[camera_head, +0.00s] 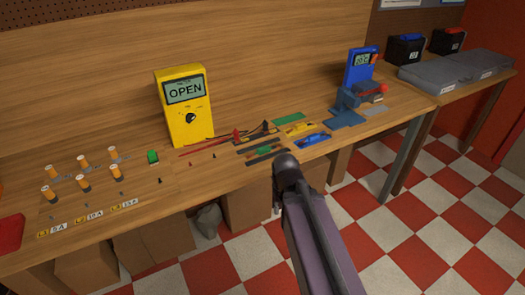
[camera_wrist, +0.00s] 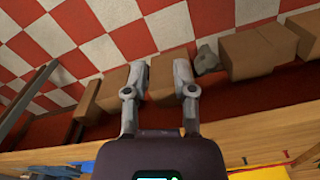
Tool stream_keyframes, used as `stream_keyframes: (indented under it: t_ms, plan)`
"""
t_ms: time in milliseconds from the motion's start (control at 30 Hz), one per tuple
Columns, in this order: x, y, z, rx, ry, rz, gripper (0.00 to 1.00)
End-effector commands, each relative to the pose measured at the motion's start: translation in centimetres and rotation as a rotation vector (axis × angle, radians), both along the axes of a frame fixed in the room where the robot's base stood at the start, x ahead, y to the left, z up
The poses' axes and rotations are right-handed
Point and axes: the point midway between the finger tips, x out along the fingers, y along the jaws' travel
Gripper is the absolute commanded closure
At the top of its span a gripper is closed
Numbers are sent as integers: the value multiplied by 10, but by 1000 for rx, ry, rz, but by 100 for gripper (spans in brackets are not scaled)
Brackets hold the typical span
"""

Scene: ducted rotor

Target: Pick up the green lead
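I cannot clearly pick out a green lead.
A yellow meter (camera_head: 183,105) reading OPEN stands at the back, with red and black leads beside it. Yellow (camera_head: 300,128) and blue (camera_head: 312,140) tools lie near the front edge. Orange-and-white cylinders (camera_head: 83,183) stand at left. Cardboard boxes (camera_head: 245,205) are under the bench.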

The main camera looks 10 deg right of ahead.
Motion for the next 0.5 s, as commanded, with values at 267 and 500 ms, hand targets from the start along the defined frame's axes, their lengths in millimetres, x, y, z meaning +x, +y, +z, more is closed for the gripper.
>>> stream_keyframes:
  t_ms: [267,500]
  plan:
    - [7,1,-2,-23,3,41,66]
    - [41,9,-8,-163,33,283,66]
